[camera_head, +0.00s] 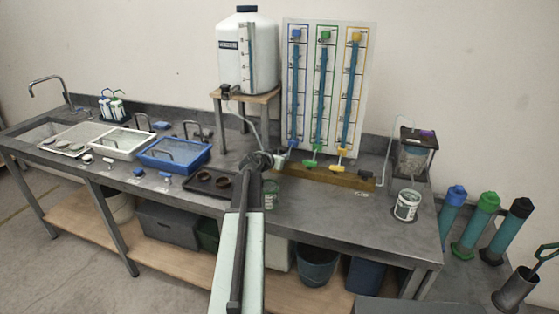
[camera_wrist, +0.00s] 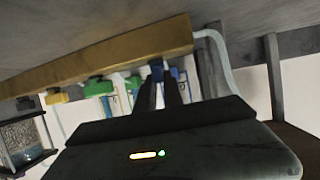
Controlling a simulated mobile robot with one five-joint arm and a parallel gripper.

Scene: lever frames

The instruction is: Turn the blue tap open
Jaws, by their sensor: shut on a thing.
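The blue tap (camera_wrist: 157,68) is at the end of the row of taps on the wooden rail in the wrist view. My gripper (camera_wrist: 168,80) is shut on it, with the dark fingers covering much of its handle. In the head view my gripper (camera_head: 268,160) reaches the left end of the wooden rail (camera_head: 330,176), below the blue-framed column (camera_head: 295,85). The blue tap is mostly hidden there behind my gripper, so I cannot tell its handle angle.
The green tap (camera_head: 311,162) and yellow tap (camera_head: 338,167) are close by on the right. A white tank (camera_head: 262,60) on a wooden stand and a dark tray (camera_head: 196,183) are at the left. A white-lidded jar (camera_head: 407,204) stands at the right.

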